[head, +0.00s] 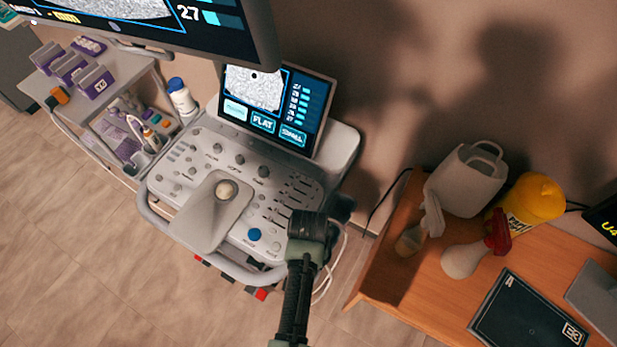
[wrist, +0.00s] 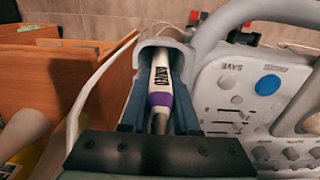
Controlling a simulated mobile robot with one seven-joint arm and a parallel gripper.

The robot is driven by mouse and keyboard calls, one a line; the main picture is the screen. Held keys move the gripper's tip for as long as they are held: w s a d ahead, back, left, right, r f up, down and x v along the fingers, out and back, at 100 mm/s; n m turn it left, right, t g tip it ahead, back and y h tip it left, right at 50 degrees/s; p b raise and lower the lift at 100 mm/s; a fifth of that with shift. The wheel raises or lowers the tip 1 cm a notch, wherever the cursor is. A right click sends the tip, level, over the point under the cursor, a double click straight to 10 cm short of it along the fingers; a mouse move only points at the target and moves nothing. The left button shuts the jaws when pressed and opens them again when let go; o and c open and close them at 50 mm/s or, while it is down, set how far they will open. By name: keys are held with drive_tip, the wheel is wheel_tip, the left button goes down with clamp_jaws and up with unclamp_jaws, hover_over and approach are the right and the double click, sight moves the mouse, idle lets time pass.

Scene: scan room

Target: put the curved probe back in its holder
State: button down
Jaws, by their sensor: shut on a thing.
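The probe (wrist: 160,88) is white with a purple band and dark lettering, which I cannot read surely. It shows in the middle of the wrist view. My gripper (wrist: 161,76) is shut on it, with one blue finger on each side. A light grey rounded holder wall (wrist: 149,45) curves around the probe's far end, beside the console. I cannot tell how deep the probe sits or whether it touches the wall. In the head view my arm reaches to the console's right side, and the probe and holder are hidden there.
The ultrasound console (head: 185,165) with its grey rail and screen (head: 265,110) stands left of my arm. A wooden desk (head: 410,285) with bottles and a white jug (head: 467,182) stands at the right. White cables (head: 335,262) hang between them. A cart (head: 130,75) is at the far left.

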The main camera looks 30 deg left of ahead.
drive_tip(key=shift+f, duration=0.3)
drive_tip(key=c, duration=0.6)
unclamp_jaws()
drive_tip(key=shift+w+r, duration=0.1)
drive_tip(key=shift+r, duration=0.45)
wheel_tip(320, 180, up, 11)
drive_tip(key=shift+f+b, duration=0.15)
drive_tip(key=shift+b, duration=0.3)
drive_tip(key=shift+r, duration=0.6)
